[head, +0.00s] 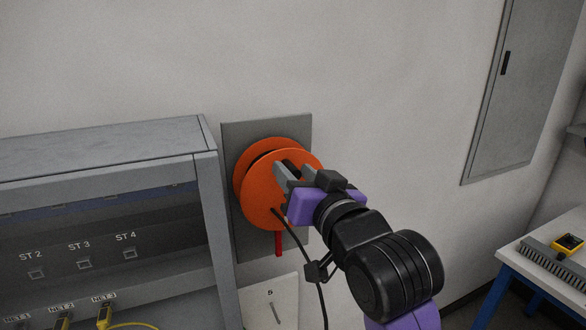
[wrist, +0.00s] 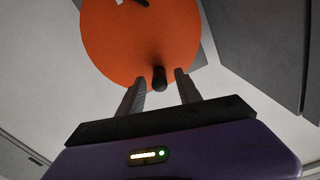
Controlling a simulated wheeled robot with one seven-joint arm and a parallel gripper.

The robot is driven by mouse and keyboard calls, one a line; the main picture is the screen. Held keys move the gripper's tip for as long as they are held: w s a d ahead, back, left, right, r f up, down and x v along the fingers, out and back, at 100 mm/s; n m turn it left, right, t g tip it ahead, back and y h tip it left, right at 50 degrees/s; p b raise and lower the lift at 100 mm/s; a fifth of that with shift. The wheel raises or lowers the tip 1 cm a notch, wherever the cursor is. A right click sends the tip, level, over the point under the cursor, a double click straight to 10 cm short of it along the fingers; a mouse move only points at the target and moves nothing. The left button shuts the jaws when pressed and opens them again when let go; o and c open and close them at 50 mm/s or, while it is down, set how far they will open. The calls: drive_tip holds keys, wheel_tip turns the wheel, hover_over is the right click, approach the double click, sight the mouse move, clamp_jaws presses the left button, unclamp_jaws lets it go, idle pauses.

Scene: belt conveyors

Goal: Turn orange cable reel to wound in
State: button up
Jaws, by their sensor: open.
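The orange cable reel (head: 256,196) is mounted on a grey wall plate (head: 237,135). It shows a round front disc with a second disc behind it. My gripper (head: 291,171) is at the upper right of the disc face, with its fingers apart. In the wrist view the reel (wrist: 135,40) fills the top, and a dark handle knob (wrist: 159,78) stands out near its lower edge. The knob lies between the open fingers of my gripper (wrist: 160,82), with a gap on each side. A red strip (head: 278,243) hangs below the reel. My gripper hides part of the disc.
A grey cabinet (head: 110,150) with ports and yellow cables stands at the left. A dark cable (head: 299,243) runs down from the disc. A wall cabinet (head: 510,90) and a bench (head: 520,250) are at the right.

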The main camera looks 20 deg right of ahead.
drive_tip(key=shift+w, duration=0.75)
clamp_jaws()
idle(0.9)
